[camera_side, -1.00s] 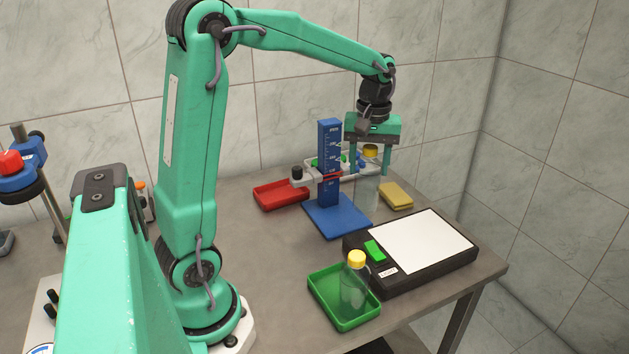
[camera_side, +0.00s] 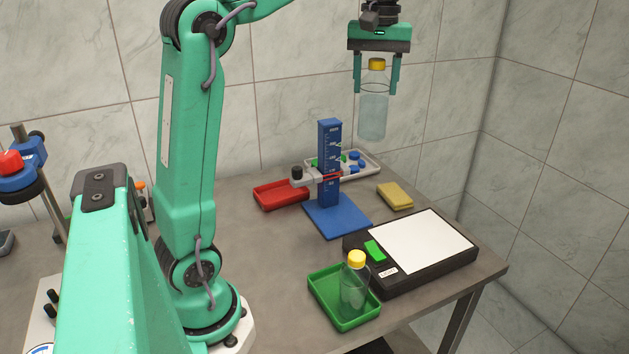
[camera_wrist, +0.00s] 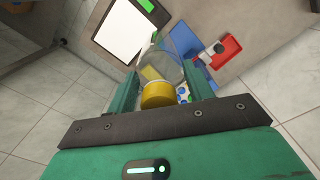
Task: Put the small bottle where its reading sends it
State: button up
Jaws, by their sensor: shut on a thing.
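My gripper (camera_side: 376,90) is shut on a clear bottle (camera_side: 373,122) with a yellow cap and holds it upright, high above the back of the table. In the wrist view, its yellow cap (camera_wrist: 157,95) shows between the fingers. A second clear bottle (camera_side: 354,292) with a yellow cap stands in the green tray (camera_side: 322,306) at the front. A blue height gauge (camera_side: 329,150) with a marked scale and sliding arm stands mid-table.
A red tray (camera_side: 281,203) sits left of the gauge. A pale tray (camera_side: 373,172) with blue and green caps is behind it. Lab equipment (camera_side: 24,175) stands at far left. The air around the held bottle is clear.

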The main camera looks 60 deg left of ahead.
jog(key=s+a+n, duration=0.1)
jog(key=s+a, duration=0.2)
jog(key=a, duration=1.2)
jog(key=s+a, duration=0.4)
jog(key=a, duration=1.1)
notch_tip(320, 180, down, 25)
jog(key=shift+w+d, duration=0.2)
jog(key=shift+d, duration=0.05)
jog(key=shift+f, duration=2.5)
jog(key=o, duration=1.6)
jog(key=shift+c, duration=0.2)
